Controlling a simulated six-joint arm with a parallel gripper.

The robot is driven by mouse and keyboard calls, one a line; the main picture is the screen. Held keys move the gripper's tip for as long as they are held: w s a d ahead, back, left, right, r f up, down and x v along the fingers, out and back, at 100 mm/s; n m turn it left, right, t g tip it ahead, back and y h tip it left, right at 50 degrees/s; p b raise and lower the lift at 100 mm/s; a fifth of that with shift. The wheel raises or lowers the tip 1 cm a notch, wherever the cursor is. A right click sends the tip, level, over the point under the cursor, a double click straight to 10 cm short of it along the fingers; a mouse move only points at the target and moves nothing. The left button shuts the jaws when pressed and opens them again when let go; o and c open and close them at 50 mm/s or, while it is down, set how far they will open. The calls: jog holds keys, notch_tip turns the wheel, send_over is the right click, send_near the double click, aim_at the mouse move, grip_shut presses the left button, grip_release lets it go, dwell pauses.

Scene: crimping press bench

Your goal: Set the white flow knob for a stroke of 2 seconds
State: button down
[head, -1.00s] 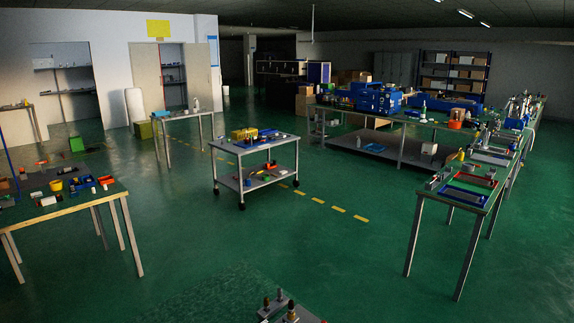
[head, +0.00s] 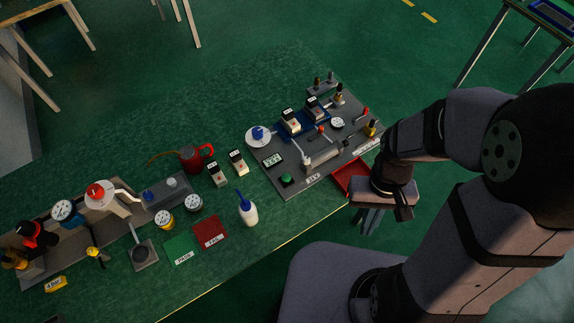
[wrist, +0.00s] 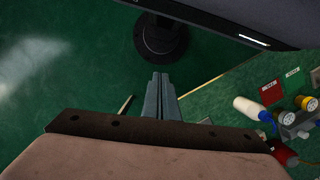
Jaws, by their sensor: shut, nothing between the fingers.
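My gripper (head: 370,226) points down beyond the bench's front edge, below the red tray. In the wrist view its two fingers (wrist: 158,76) lie together, shut and empty. The grey press plate (head: 268,178) lies on the bench to the gripper's upper left, apart from it. It carries a small lit display (head: 272,160) whose digits are too small to read surely, a green button (head: 287,180) and a grey cylinder (head: 323,156). Small pale fittings stand near the cylinder; I cannot tell which is the white flow knob, nor its setting.
The red tray (head: 351,178) sits at the plate's front right corner. A white bottle with a blue spout (head: 248,210), a red can (head: 195,158) and red and green mats (head: 210,232) lie left of the plate. Gauges and fittings crowd the far left. Bare bench lies behind.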

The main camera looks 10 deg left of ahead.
jog(key=s+f+n+g+h+p, duration=0.2)
jog(key=s+f+n+g+p, duration=0.1)
jog(key=s+p, duration=0.35)
jog(key=w+a+f+m+t+y+p, duration=0.2)
jog(key=w+a+f+m+t, duration=0.2)
jog(key=w+a+f, duration=0.35)
jog(key=w+a+r+m+t+y, duration=0.2)
jog(key=w+a+m+t+y, duration=0.1)
jog(key=w+a+m, duration=0.4)
jog(key=w+a+r+m+t+y, duration=0.3)
jog(key=w+a+m+y, duration=0.2)
jog(key=w+a+m, duration=0.2)
jog(key=shift+w+r+m+t, duration=0.2)
jog(key=shift+w+m+t, duration=0.2)
jog(key=shift+w+m, duration=0.5)
jog(key=shift+s+a+f+b, duration=0.1)
jog(key=shift+s+f+b, duration=0.05)
jog(key=shift+s+b, duration=0.15)
